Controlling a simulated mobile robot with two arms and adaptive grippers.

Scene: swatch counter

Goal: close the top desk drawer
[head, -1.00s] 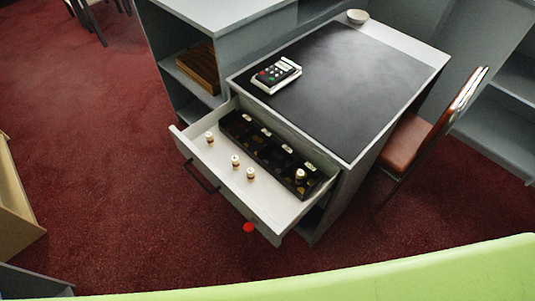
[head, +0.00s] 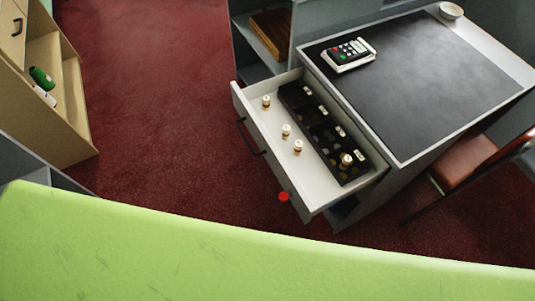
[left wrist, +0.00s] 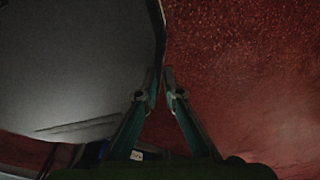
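The top desk drawer (head: 279,156) is pulled well out of the grey desk (head: 408,158) in the head view. Its white front carries a dark bar handle (head: 250,138). Inside are a black patterned divided tray (head: 318,130) and several small cream-and-brown pieces; one stands on the tray. Neither gripper shows in the head view. In the left wrist view my left gripper (left wrist: 160,72) has its fingertips close together beside a grey-white panel; whether they touch or hold its edge is unclear. My right gripper is out of view.
A lime-green surface (head: 150,245) spans the front of the head view. A red chair (head: 466,164) stands right of the desk. A card terminal (head: 348,54) and white bowl (head: 451,11) sit on top. A wooden shelf unit (head: 76,110) stands left. Red carpet between is clear.

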